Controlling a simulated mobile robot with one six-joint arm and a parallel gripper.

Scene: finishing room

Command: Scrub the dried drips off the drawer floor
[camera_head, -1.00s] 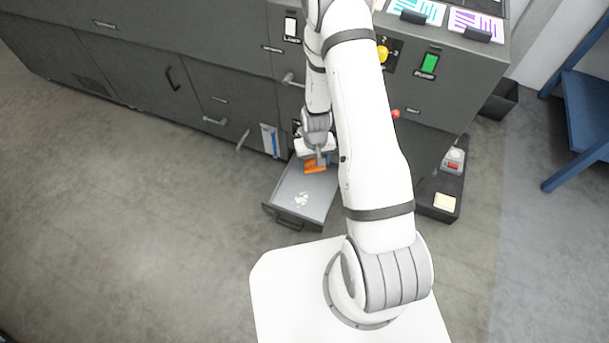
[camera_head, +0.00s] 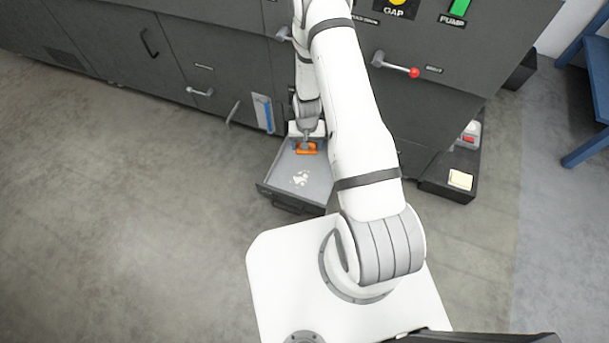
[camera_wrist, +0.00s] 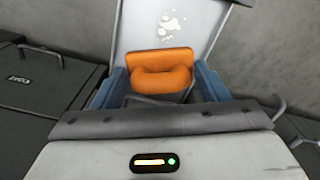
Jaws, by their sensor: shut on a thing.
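The drawer (camera_head: 318,187) is pulled open low on the grey machine. Pale dried drips (camera_head: 300,178) lie in a patch on its floor towards the front; they also show at the top of the wrist view (camera_wrist: 170,27). My gripper (camera_head: 306,140) is over the back part of the drawer. It is shut on an orange scrubber (camera_wrist: 160,72) with a rounded handle, between its two blue fingers. The scrubber also shows in the head view (camera_head: 305,149), behind the drips and apart from them. I cannot tell whether its underside touches the drawer floor.
The grey machine (camera_head: 240,60) stands behind the drawer, with a red-knobbed lever (camera_head: 413,72) to the right. A low black tray (camera_head: 447,189) with a pale pad (camera_head: 460,179) sits right of my arm. Bare floor lies to the left.

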